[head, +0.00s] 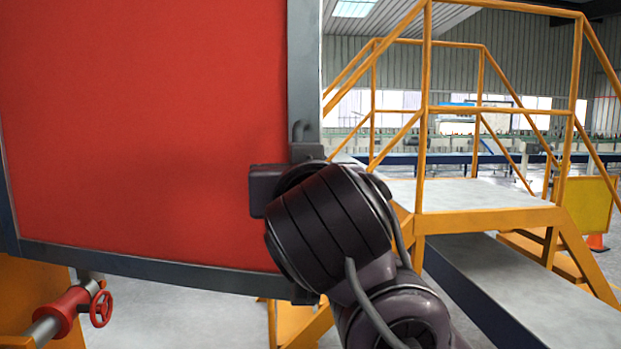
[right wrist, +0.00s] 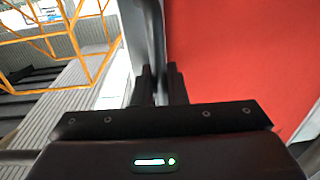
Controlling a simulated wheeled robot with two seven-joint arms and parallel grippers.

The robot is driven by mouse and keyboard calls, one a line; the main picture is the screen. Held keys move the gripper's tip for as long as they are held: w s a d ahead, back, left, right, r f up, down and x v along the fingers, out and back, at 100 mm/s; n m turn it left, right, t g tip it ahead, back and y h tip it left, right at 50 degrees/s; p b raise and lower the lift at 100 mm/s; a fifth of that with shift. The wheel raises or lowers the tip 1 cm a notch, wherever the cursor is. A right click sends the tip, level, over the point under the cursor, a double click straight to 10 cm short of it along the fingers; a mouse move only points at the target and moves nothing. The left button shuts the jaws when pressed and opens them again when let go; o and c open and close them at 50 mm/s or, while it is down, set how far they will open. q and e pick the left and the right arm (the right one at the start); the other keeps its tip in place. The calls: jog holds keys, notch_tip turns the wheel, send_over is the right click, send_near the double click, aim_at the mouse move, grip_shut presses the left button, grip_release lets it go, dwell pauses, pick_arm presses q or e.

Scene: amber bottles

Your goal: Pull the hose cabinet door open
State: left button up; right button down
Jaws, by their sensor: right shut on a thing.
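The hose cabinet door (head: 140,120) is a large red panel with a dark grey frame, filling the left of the head view. My right arm covers the handle's lower part in the head view. In the right wrist view, my right gripper (right wrist: 161,82) has its two fingers on either side of the handle (right wrist: 157,40) and is shut on it. The red panel (right wrist: 240,60) is right beside the fingers there. How far the door stands open I cannot tell. My left gripper is not in view.
A red valve wheel (head: 101,308) on a pipe sits below the door at lower left. Orange railings (head: 425,110) and a raised platform (head: 470,195) stand to the right behind my arm. Grey floor shows under the door.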

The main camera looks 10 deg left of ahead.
jog(key=shift+s, duration=0.1)
dwell(0.3)
jog(key=c, duration=1.5)
grip_release()
jog(key=shift+c, duration=0.2)
jog(key=shift+s, duration=0.1)
jog(key=b+v, duration=0.2)
jog(key=v, duration=0.5)
jog(key=shift+s+b, duration=0.35)
